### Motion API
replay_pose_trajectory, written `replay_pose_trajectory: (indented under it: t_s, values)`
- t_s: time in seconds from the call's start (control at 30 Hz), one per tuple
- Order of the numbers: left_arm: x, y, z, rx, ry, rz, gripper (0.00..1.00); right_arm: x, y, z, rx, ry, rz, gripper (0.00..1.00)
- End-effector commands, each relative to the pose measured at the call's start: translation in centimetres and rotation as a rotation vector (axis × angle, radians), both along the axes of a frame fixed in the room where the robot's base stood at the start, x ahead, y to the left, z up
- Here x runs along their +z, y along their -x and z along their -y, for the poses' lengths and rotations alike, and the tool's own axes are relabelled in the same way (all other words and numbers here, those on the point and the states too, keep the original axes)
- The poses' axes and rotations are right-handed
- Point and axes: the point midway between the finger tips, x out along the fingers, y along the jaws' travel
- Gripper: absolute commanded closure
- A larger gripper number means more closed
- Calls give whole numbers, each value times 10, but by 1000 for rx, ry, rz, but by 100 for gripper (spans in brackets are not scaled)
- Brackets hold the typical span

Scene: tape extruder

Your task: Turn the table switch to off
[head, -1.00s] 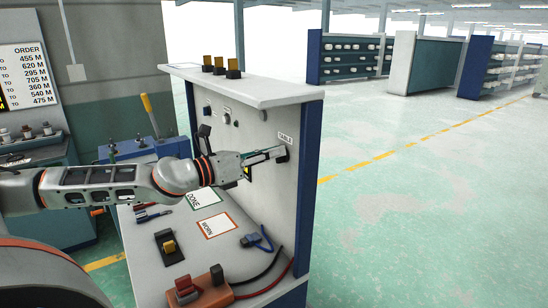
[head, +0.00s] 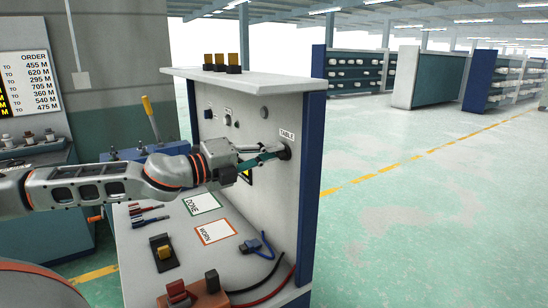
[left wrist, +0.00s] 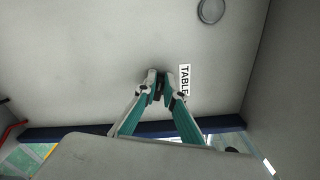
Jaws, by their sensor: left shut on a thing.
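The table switch (head: 284,152) is a small dark knob on the upright white panel, just below the "TABLE" label (head: 287,134). My left gripper (head: 281,154) reaches it from the left, with its fingertips at the panel. In the left wrist view the two teal fingers close around the dark knob (left wrist: 160,86) beside the label (left wrist: 184,80). The gripper is shut on the switch, and the fingertips hide most of it. I cannot read the switch's setting. My right gripper is not in view.
The white panel (head: 265,200) carries other knobs and a round grey button (head: 264,112). Below, the bench top (head: 205,262) holds "DONE" and "WORN" cards (head: 215,231), a black switch block, cables and a red-and-brown block. Open floor lies to the right.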

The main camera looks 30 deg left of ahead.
Motion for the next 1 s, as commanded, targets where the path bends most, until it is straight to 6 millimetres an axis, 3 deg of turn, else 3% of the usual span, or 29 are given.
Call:
replay_pose_trajectory:
  t_s: [0.4,1.0]
  values:
    - [-4,0,-1,1,234,-98,100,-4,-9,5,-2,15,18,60]
    - [-4,0,-1,1,294,-121,100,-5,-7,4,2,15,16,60]
